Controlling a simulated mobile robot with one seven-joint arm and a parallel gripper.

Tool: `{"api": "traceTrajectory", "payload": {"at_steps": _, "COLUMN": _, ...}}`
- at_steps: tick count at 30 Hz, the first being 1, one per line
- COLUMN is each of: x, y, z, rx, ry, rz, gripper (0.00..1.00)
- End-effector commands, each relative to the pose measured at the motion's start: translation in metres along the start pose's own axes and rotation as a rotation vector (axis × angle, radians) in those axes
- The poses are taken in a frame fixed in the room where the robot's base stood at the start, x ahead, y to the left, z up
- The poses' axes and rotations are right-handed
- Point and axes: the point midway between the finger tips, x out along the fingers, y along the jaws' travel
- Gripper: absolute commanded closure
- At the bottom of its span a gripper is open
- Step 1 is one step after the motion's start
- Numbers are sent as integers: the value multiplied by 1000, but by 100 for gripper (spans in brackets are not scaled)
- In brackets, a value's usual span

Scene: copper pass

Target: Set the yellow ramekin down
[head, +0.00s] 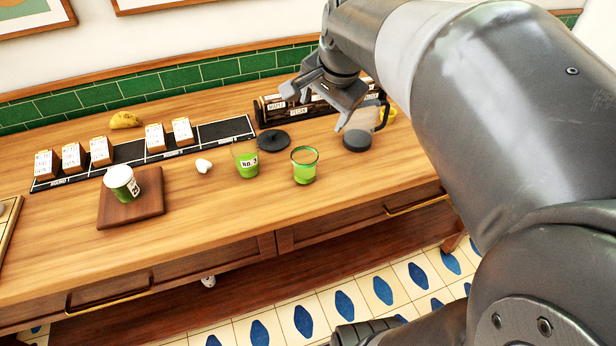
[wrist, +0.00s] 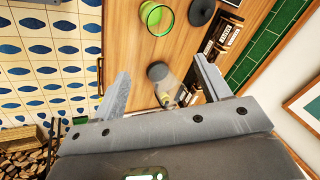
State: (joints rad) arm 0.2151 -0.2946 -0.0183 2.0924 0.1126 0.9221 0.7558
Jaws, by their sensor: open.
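A small yellow piece, which looks like the yellow ramekin (head: 389,114), shows at the right of the counter in the head view. It is partly hidden behind the handle of a clear jug (head: 358,141), and I cannot make out its whole shape. My gripper (head: 322,97) is open, with nothing visible held between its fingers. It is above the counter, to the left of the yellow piece. In the wrist view the fingers (wrist: 163,73) are spread wide, with the jug's dark base (wrist: 157,71) seen between them.
Two green cups (head: 304,167) (head: 245,161) stand left of the jug, near a black disc (head: 273,140). A rack of dark labelled items (head: 290,107) is behind. A wooden board (head: 146,207) holds a white-topped green cup (head: 122,184). The front middle of the counter is clear.

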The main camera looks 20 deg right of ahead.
Motion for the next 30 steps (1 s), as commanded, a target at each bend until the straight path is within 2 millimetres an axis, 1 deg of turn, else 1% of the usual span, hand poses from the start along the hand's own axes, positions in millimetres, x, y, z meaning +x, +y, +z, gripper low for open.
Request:
{"api": "traceTrajectory", "payload": {"at_steps": 1, "x": -7, "y": 9, "z": 22, "rx": -114, "ry": 4, "rz": -9, "gripper": 31}}
{"api": "traceTrajectory", "payload": {"at_steps": 6, "x": -18, "y": 43, "z": 81, "rx": -504, "ry": 20, "rz": -22, "gripper": 31}}
{"api": "traceTrajectory", "payload": {"at_steps": 9, "x": -19, "y": 64, "z": 109, "rx": -708, "ry": 31, "rz": -28, "gripper": 31}}
{"api": "traceTrajectory", "payload": {"at_steps": 12, "x": -18, "y": 82, "z": 128, "rx": -868, "ry": 40, "rz": -31, "gripper": 31}}
{"api": "traceTrajectory", "payload": {"at_steps": 15, "x": -16, "y": 94, "z": 140, "rx": -974, "ry": 46, "rz": -32, "gripper": 31}}
{"api": "traceTrajectory", "payload": {"at_steps": 18, "x": -15, "y": 100, "z": 146, "rx": -1028, "ry": 50, "rz": -32, "gripper": 31}}
{"api": "traceTrajectory", "payload": {"at_steps": 30, "x": -14, "y": 101, "z": 146, "rx": -1039, "ry": 50, "rz": -32, "gripper": 31}}
